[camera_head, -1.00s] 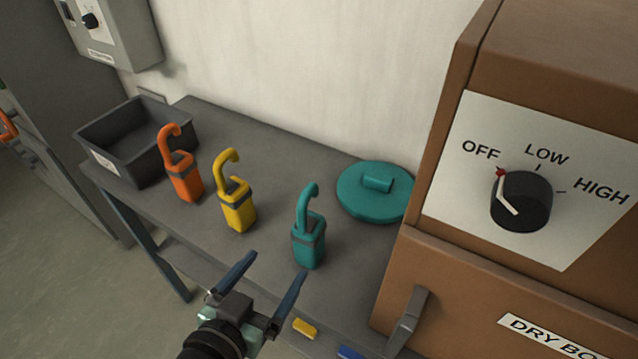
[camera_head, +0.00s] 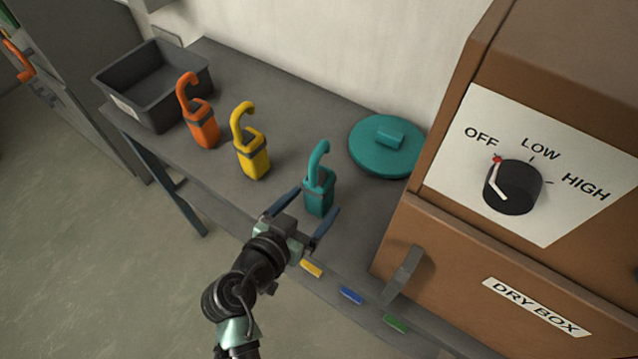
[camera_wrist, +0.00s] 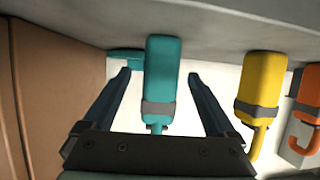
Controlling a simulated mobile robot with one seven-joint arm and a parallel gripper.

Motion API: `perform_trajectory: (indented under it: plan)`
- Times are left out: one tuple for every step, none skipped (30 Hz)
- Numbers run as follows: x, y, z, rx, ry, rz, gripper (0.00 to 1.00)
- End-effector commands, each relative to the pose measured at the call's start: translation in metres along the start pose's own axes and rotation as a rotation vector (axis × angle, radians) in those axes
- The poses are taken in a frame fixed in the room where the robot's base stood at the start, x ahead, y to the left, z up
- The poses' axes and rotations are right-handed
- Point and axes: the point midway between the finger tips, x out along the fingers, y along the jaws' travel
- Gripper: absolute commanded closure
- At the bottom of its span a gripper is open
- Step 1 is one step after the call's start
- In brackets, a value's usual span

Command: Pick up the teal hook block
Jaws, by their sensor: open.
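The teal hook block (camera_head: 320,193) stands upright on the grey table, its hook curving up from the top and a dark band around its body. My gripper (camera_head: 308,212) is open, its two blue-grey fingers pointing at the block from the table's front side. In the head view the fingertips reach to about the block's front face. In the wrist view the teal block (camera_wrist: 161,80) appears upside down between the open fingers (camera_wrist: 160,78), with a visible gap on each side. I cannot tell how deep the block is between them.
A yellow hook block (camera_head: 253,159) and an orange one (camera_head: 204,130) stand left of the teal block. A grey bin (camera_head: 150,118) is at the far left. A teal lid (camera_head: 372,160) lies behind. The brown dry box (camera_head: 450,270) with its dial at OFF (camera_head: 512,186) closes off the right.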

Motion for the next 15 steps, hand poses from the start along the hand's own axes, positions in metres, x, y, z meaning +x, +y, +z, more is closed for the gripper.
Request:
perform_trajectory:
  plan:
    - [0.008,0.000,-0.005,0.000,0.001,0.002,0.09]
    - [0.012,0.000,-0.006,0.001,0.001,0.002,0.09]
    - [0.018,-0.001,-0.006,0.001,0.000,0.002,0.09]
    - [0.022,-0.001,-0.005,0.000,0.000,0.002,0.09]
    - [0.026,-0.001,-0.004,0.000,0.000,0.002,0.09]
    - [0.029,-0.001,-0.004,0.000,0.000,0.001,0.09]
    - [0.032,-0.001,-0.004,0.000,0.000,0.000,0.09]
    - [0.034,-0.001,-0.004,0.000,0.001,0.000,0.09]
    - [0.035,-0.001,-0.004,0.000,0.000,-0.001,0.09]
    - [0.036,-0.001,-0.003,0.000,0.000,-0.001,0.09]
    - [0.036,-0.001,-0.003,0.000,0.000,-0.001,0.09]
    - [0.036,-0.001,-0.003,0.001,0.000,-0.001,0.09]
    - [0.036,-0.001,-0.003,0.001,0.000,-0.001,0.09]
    - [0.036,-0.001,-0.003,0.001,0.000,-0.001,0.09]
    - [0.036,-0.001,-0.003,0.001,0.000,-0.001,0.09]
